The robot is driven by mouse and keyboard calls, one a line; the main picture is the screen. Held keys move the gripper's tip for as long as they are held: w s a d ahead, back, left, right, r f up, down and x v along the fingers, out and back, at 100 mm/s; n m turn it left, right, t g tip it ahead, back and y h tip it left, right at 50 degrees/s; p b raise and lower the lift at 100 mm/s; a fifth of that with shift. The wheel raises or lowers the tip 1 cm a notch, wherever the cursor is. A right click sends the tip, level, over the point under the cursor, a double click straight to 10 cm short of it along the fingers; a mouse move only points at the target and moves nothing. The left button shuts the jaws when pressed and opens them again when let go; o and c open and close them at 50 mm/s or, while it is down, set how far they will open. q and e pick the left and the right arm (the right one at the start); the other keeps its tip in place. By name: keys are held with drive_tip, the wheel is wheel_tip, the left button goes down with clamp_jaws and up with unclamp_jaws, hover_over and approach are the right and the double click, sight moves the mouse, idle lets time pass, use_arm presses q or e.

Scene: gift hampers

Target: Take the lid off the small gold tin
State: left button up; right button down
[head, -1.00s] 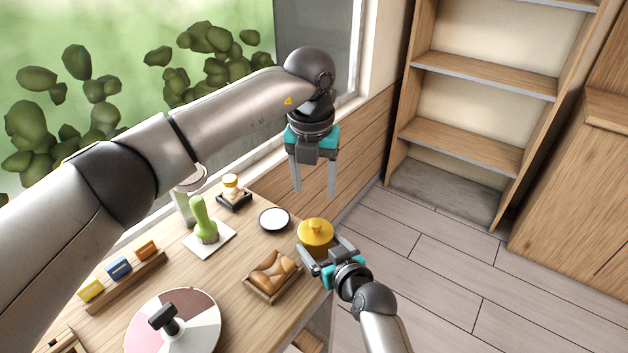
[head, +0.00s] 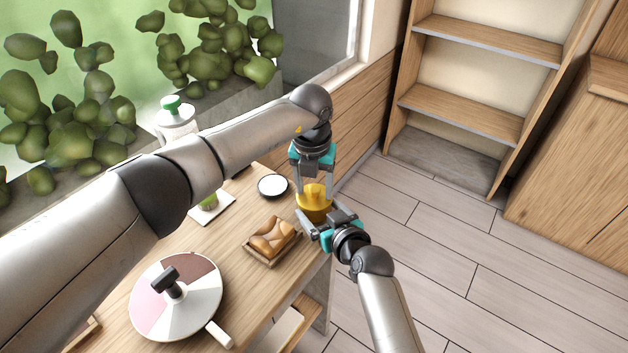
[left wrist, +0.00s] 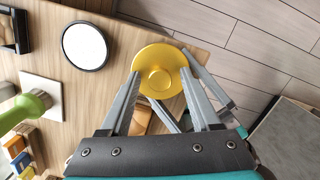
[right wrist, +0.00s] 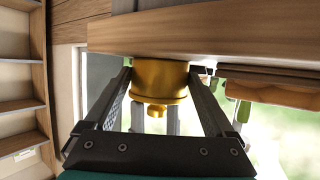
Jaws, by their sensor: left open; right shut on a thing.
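The small gold tin (head: 313,213) stands on the table near its right edge. Its lid (left wrist: 157,68), with a round knob, sits on top. My right gripper (head: 319,214) reaches in from the front and is shut on the tin's body, which shows between its fingers in the right wrist view (right wrist: 160,76). My left gripper (head: 314,188) points down from above, open, with its fingers on either side of the lid. In the left wrist view the lid lies between the left fingers (left wrist: 160,80). I cannot tell whether they touch it.
A black-rimmed white dish (head: 272,186) lies just behind and left of the tin. A bread-like item (head: 273,237) on a small wooden tray is to the front left. A round sectioned board (head: 150,312) with a black knob is further left. Open floor lies right of the table.

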sight(314, 189)
use_arm(q)
clamp_jaws()
idle(0.5)
drive_tip(key=shift+r, duration=0.2)
idle(0.8)
drive_tip(key=shift+r, duration=1)
drive_tip(key=shift+r, duration=2)
use_arm(e)
unclamp_jaws()
